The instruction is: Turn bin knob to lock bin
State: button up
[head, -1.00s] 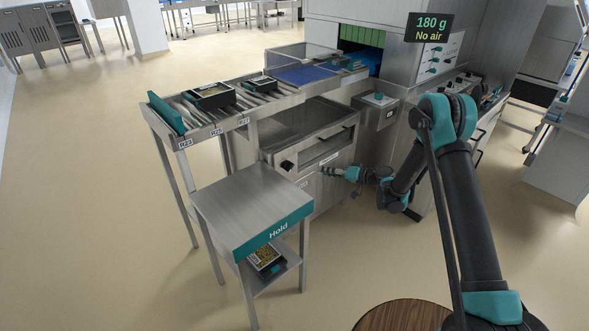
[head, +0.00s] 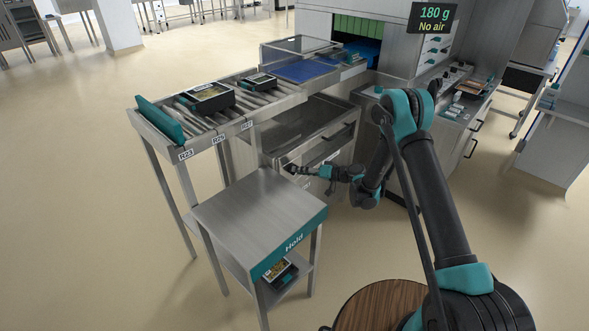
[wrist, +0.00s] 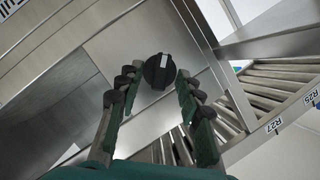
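The bin knob (wrist: 159,70) is a black round knob with a pale mark, on a metal front panel in the wrist view. My gripper (wrist: 157,82) is open, with one finger on each side of the knob in that view. I see no clear contact, and how deep the knob sits between the fingertips is hard to tell. In the head view my gripper (head: 296,169) is at the left part of the steel bin front (head: 325,150), covering much of the knob.
A steel Hold stand (head: 250,210) is close in front of the bin, below and left of my gripper. A roller conveyor (head: 240,118) with black trays (head: 207,97) runs above left. A sign (head: 432,18) reads "180 g No air". Open floor lies left.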

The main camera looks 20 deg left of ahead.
jog(key=shift+a, duration=0.15)
grip_shut()
